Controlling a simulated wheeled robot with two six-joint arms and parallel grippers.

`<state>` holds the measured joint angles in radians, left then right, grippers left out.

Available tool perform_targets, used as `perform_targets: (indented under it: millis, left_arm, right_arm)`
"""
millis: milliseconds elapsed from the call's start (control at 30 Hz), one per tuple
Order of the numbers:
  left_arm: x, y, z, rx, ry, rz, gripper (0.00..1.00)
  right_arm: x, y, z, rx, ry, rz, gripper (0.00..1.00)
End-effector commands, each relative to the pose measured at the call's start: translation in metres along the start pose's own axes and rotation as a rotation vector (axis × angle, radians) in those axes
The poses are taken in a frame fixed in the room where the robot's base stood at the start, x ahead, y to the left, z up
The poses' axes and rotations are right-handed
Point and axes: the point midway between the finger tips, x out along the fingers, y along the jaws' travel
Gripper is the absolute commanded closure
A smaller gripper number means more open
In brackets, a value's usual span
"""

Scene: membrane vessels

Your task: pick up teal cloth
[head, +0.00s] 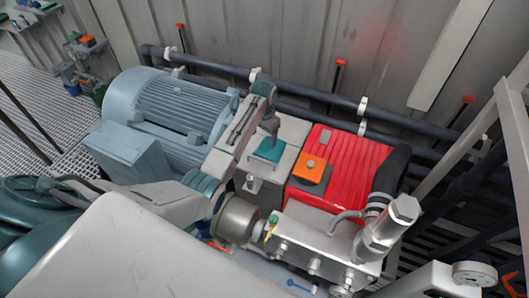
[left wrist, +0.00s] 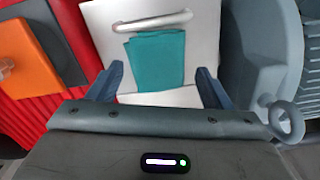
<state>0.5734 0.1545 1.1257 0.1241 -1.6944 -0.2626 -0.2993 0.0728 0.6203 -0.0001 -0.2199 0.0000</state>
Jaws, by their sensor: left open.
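The teal cloth (head: 268,151) lies on the pale top of a box (head: 290,131) between the motor and the red cover. In the left wrist view the cloth (left wrist: 156,64) is a flat, roughly square piece, its upper edge at a metal bar handle (left wrist: 152,22). My left gripper (head: 272,130) is above the cloth in the head view. In the left wrist view its open fingers (left wrist: 160,70) are apart, one toward each side of the cloth, with nothing held between them. My right gripper is not in view.
A grey-blue finned motor (head: 175,105) stands left of the box. A red ribbed cover (head: 345,165) with an orange block (head: 311,169) stands right. Dark pipes (head: 300,88) run along the back wall. A metal manifold (head: 315,238) is in front.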

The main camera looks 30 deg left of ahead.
Motion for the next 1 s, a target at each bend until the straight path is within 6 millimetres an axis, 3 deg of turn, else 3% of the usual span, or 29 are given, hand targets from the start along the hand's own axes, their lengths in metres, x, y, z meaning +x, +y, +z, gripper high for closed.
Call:
perform_targets:
  millis: [167,467,833,1000]
  left_arm:
    - [-0.008,-0.003,-0.01,0.003,-0.009,0.009,0.27]
    - [0.016,-0.003,-0.009,0.004,-0.01,0.01,0.27]
    - [0.067,-0.002,-0.009,0.004,-0.007,0.009,0.27]
    - [0.083,-0.002,-0.009,0.003,-0.007,0.009,0.27]
  right_arm:
    - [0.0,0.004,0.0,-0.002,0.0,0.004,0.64]
    - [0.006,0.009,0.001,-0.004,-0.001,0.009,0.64]
    - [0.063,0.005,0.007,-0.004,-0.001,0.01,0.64]
    - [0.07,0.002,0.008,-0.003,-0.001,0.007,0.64]
